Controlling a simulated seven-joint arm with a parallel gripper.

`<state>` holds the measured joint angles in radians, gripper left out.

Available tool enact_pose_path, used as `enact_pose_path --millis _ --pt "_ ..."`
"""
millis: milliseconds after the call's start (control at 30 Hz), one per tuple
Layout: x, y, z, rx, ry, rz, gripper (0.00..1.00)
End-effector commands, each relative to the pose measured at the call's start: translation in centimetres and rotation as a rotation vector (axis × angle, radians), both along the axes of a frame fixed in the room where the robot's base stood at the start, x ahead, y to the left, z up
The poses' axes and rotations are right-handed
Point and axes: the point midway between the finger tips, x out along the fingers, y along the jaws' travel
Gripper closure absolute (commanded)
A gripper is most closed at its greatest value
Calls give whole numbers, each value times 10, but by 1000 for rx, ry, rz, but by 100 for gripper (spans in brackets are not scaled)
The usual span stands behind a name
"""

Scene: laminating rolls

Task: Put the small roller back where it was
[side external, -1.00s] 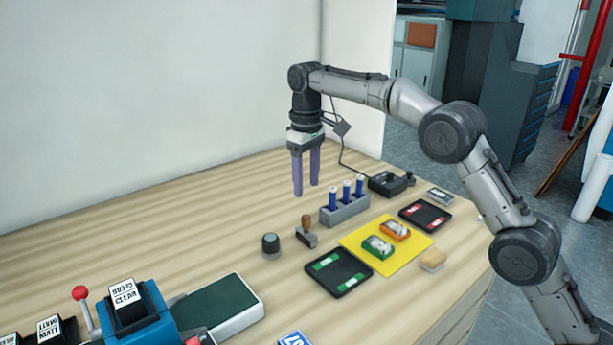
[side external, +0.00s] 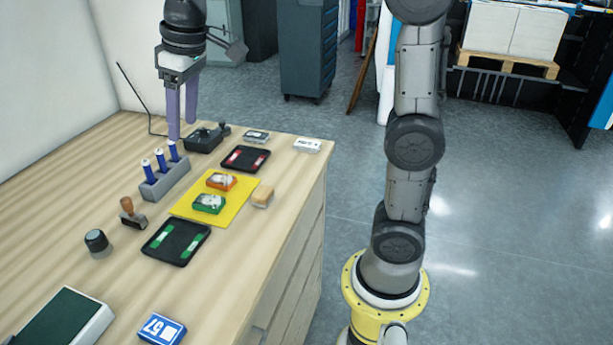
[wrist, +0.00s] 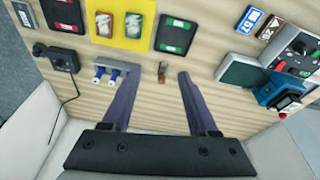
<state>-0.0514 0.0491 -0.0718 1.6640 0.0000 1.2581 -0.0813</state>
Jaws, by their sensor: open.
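A small tool with a wooden handle and a grey-brown head (side external: 131,214) stands on the table, left of the tray with green strips; I cannot tell surely whether it is the small roller. In the wrist view it (wrist: 162,73) lies between the lines of my fingers. A grey rack (side external: 166,182) holds several blue-bodied, white-topped pieces upright. My gripper (side external: 183,135) is open and empty, pointing down above the table beyond the rack. In the wrist view my gripper (wrist: 157,78) shows both fingers spread, the left one near the rack.
A cabled black device (side external: 204,139) sits behind.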

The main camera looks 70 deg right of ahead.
Motion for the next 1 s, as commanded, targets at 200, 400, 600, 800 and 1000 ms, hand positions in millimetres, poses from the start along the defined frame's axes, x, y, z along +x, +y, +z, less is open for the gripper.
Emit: enact_pose_path --millis 200,400,600,800,1000 --pt "-92 -11 -12 13 -100 -52 40" --pt "-163 -17 -48 25 -183 -94 40" --pt "-204 -19 -82 33 -235 -121 40" --pt "-214 -20 -93 36 -249 -129 40" --pt "-214 -20 -92 36 -249 -128 40"
